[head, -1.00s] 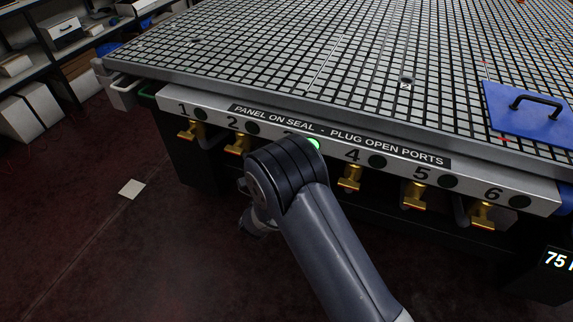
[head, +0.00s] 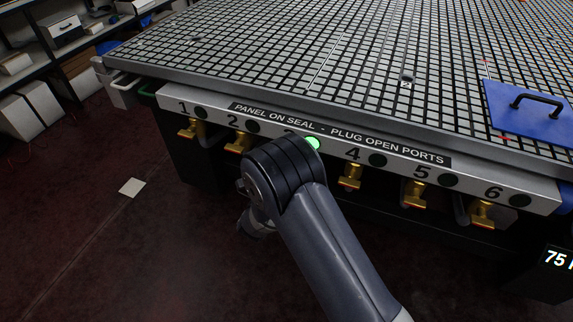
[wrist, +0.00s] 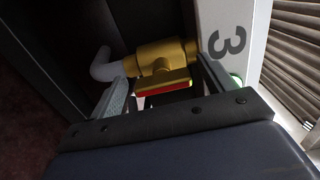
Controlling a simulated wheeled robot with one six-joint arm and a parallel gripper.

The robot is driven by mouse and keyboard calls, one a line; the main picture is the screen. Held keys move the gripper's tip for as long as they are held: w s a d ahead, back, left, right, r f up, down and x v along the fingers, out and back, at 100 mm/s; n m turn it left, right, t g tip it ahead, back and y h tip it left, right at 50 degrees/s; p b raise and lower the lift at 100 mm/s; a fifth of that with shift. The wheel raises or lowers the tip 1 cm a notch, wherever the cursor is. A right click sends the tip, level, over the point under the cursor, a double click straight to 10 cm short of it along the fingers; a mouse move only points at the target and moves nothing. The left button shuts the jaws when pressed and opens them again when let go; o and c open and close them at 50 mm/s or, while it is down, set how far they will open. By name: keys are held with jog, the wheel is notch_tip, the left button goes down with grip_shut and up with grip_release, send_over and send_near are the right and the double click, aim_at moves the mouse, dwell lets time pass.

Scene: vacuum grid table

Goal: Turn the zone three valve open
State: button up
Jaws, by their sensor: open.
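The zone three valve (wrist: 158,58) has a brass body on a pale pipe, beside the black number 3 in the wrist view. Its handle (wrist: 168,86), brass with a red face, runs roughly in line with the body in that view. My gripper (wrist: 165,84) is open, with one finger on each side of the handle. I cannot tell whether either finger touches it. In the head view my arm hides this valve and my gripper. A bright green indicator (head: 313,144) is lit beside the covered number 3.
Other brass valves, such as the zone two valve (head: 239,142) and zone four valve (head: 350,177), hang under the labelled rail (head: 540,197) on either side. The grid table (head: 290,50) lies above, with a blue panel (head: 535,133) at its right.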

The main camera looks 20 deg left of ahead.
jog(key=s, duration=1)
jog(key=shift+a+p, duration=0.3)
jog(key=shift+a, duration=0.1)
jog(key=shift+w, duration=0.15)
jog(key=w, duration=0.7)
jog(key=w+d, duration=0.1)
jog(key=w, duration=0.2)
jog(key=shift+w+b, duration=0.4)
jog(key=shift+a, duration=0.1)
jog(key=shift+s, duration=0.15)
